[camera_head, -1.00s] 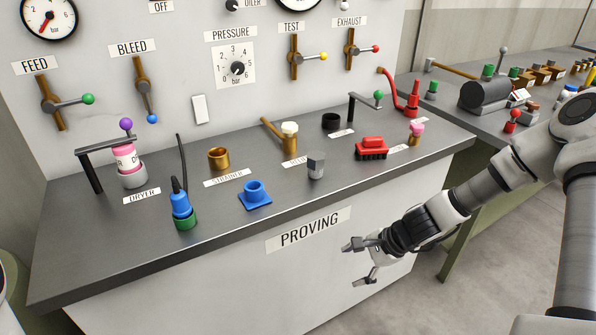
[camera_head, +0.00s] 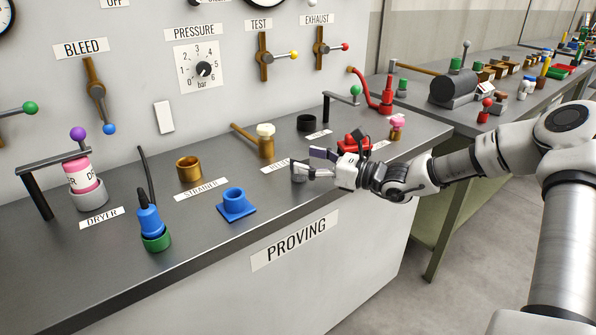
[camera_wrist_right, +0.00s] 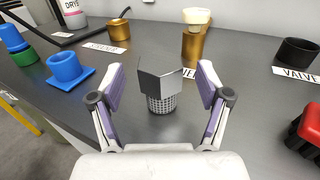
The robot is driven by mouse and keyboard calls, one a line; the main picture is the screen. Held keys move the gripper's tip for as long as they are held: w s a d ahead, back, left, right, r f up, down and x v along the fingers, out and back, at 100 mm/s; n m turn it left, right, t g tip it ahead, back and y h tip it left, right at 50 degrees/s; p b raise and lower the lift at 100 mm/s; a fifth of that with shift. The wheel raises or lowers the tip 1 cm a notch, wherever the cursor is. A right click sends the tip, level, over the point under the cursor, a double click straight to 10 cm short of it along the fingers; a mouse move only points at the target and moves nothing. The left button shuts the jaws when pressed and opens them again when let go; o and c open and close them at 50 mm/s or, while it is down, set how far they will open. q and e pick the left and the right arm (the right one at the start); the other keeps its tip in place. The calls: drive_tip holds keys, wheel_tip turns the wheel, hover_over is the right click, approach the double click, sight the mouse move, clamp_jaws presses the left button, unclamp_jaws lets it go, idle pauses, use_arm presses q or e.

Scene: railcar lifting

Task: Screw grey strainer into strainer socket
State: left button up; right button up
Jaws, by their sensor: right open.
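The grey strainer (camera_wrist_right: 161,84) stands upright on the bench, a faceted cap above a mesh lower part. In the head view the strainer (camera_head: 299,172) is partly hidden by my right gripper (camera_head: 309,163). The right gripper is open, its two fingers on either side of the strainer; in the right wrist view the gripper (camera_wrist_right: 161,90) shows gaps between fingers and strainer. The brass strainer socket (camera_head: 189,168), behind the STRAINER label, stands to the left with its round opening up; it also shows in the right wrist view (camera_wrist_right: 119,30). My left gripper is not in view.
A blue square-based part (camera_head: 236,205) and a blue-and-green part (camera_head: 152,222) stand left of the strainer. A brass fitting with a cream cap (camera_head: 266,143) stands behind it. A red block (camera_head: 352,144) and black ring (camera_head: 306,122) are nearby. Bare bench lies between socket and strainer.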

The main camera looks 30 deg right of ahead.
drive_tip(key=shift+x, duration=1.3)
drive_tip(key=c, duration=1.5)
drive_tip(key=shift+o, duration=0.2)
